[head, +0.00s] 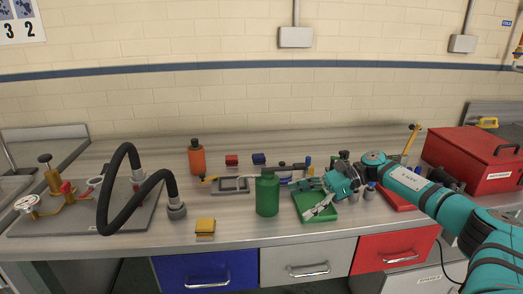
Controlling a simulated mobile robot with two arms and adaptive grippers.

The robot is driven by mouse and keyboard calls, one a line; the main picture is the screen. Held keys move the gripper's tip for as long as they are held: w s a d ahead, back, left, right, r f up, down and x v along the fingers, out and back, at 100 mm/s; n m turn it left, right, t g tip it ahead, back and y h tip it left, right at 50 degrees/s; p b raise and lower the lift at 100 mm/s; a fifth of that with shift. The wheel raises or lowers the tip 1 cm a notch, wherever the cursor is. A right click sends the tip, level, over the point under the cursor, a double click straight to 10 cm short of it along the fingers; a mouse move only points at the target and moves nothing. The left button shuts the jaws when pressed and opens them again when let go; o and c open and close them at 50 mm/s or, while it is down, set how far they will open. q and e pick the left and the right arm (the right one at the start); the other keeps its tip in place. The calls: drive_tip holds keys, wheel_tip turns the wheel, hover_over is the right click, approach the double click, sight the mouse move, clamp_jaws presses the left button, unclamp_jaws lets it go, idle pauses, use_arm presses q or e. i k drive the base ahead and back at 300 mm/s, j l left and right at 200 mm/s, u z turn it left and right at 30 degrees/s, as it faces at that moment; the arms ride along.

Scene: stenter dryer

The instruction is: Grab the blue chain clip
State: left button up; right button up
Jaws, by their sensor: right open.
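A small dark blue block (259,159), which looks like the blue chain clip, lies on the workbench (225,240) towards the back. A similar red block (231,160) lies just left of it, and a yellow one (205,227) lies near the front edge. My right gripper (311,197) is open, with its fingers pointing left over a green tray (327,216). It is to the right and in front of the blue block, apart from it. Whether anything is between its fingers is hard to tell. My left gripper is not in view.
A green bottle (267,195) stands between my right gripper and the yellow block. An orange bottle (196,158) stands left of the red block. A black hose (120,185) arches at left. A red toolbox (475,160) stands at right.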

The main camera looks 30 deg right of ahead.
sight(259, 160)
drive_tip(key=i+l, duration=0.5)
drive_tip(key=l, duration=0.15)
drive_tip(key=i+l, duration=0.55)
drive_tip(key=l, duration=0.1)
